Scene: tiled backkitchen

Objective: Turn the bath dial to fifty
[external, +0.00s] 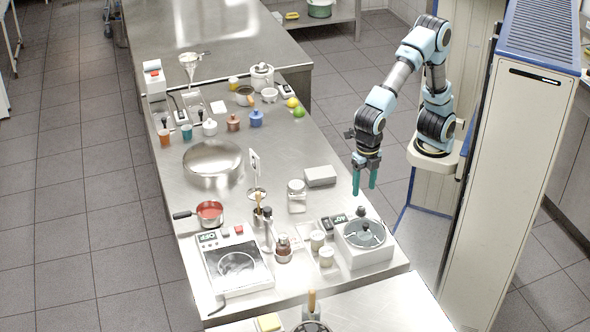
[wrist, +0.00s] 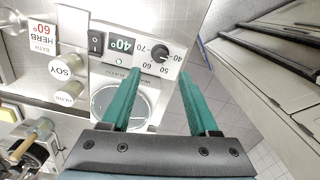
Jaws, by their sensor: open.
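The dial also shows as a dark spot in the external view (external: 361,211). The display (wrist: 123,45) beside it reads 40°. I cannot tell exactly where the knob points. My gripper (external: 364,190) is open and empty, fingers pointing down above the bath's back edge. In the wrist view its green fingers straddle the dial's position, apart from it.
A black rocker switch (wrist: 95,42) is beside the display. A card (wrist: 43,38) reading 60° herb bath and a jar marked soy (wrist: 68,65) stand near. The table's right edge is close.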

